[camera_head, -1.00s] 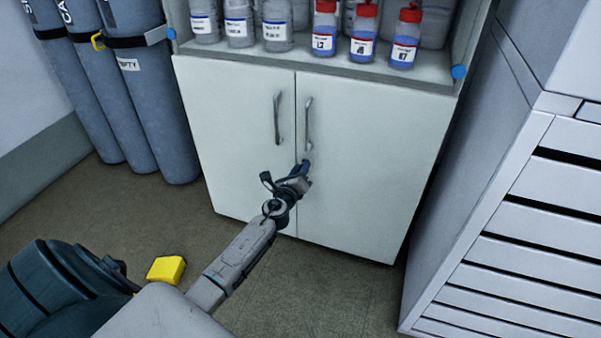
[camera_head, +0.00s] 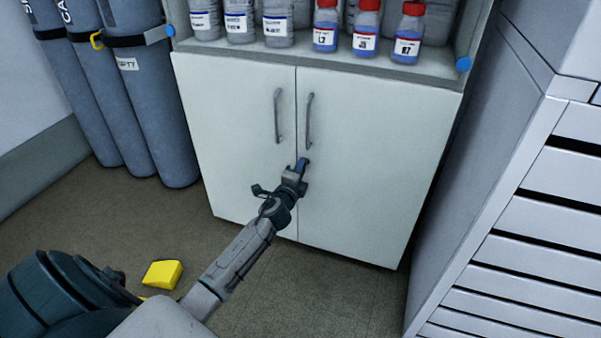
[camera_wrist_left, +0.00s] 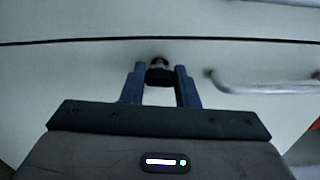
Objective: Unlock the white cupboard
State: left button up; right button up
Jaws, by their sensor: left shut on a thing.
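The white cupboard (camera_head: 235,130) stands ahead with both doors shut and two grey upright handles, the left one (camera_head: 278,116) and the right one (camera_head: 309,120). My left gripper (camera_head: 302,165) is at the right door, just below the right handle and near the seam. In the left wrist view, its blue fingers (camera_wrist_left: 160,80) are closed on a small dark piece that looks like a key head (camera_wrist_left: 160,77). That piece meets a round metal lock (camera_wrist_left: 158,62) on the door face. Whether the lock is turned cannot be told. My right gripper is not in view.
Bottles with white labels (camera_head: 239,22) and red-capped blue bottles (camera_head: 365,27) stand on the open shelf above the doors. Grey gas cylinders (camera_head: 150,110) are at left, a slatted white unit (camera_head: 540,240) at right. A yellow block (camera_head: 162,274) lies on the floor.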

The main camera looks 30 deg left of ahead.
pick_arm(q)
jog(key=shift+n, duration=0.7)
jog(key=o, duration=1)
jog(key=shift+c, duration=0.2)
jog(key=v, duration=1)
jog(key=shift+s, duration=0.35)
jog(key=shift+d, duration=0.15)
jog(key=shift+d, duration=0.1)
